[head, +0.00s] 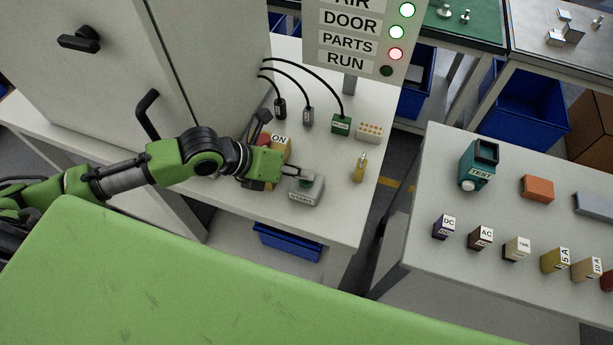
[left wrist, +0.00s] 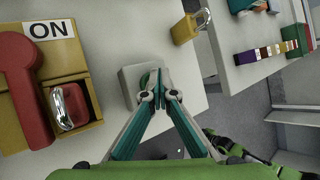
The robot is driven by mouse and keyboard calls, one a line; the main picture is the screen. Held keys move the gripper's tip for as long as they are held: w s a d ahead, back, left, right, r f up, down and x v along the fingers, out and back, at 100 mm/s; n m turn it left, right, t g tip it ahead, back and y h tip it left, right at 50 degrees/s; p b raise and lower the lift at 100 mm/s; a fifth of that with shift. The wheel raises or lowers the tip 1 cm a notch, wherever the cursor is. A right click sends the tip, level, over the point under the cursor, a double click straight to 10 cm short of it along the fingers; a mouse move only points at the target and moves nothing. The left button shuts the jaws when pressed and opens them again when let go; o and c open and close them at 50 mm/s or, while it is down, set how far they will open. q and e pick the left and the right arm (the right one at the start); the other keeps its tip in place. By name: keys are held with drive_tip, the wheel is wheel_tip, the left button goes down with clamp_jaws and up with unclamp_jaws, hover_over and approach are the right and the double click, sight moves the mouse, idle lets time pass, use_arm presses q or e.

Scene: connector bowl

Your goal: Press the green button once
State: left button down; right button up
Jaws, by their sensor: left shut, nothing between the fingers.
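The green button sits on a small grey box (head: 304,196) on the white table, near its front edge. My left gripper (head: 304,179) reaches in from the left, with its fingertips at the top of the box. In the left wrist view the shut fingertips (left wrist: 160,90) are in front of the grey box (left wrist: 128,78), and they hide most of the green button (left wrist: 145,78). Whether the tips touch the button cannot be told. Nothing is between the fingers. My right gripper is not in view.
A yellow ON switch box (left wrist: 62,68) with a red handle stands left of the grey box. A brass padlock (head: 360,168) stands to the right. The sign panel (head: 350,42) has AIR and DOOR lit green, PARTS red, RUN dark. Another table (head: 420,200) lies further right.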

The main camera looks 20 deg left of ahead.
sight(303, 180)
use_arm(q)
drive_tip(key=shift+r+p, duration=0.8)
drive_tip(key=shift+r, duration=0.1)
wheel_tip(303, 180, up, 5)
drive_tip(key=p, duration=0.4)
drive_tip(key=shift+r, duration=0.1)
idle(0.4)
idle(0.4)
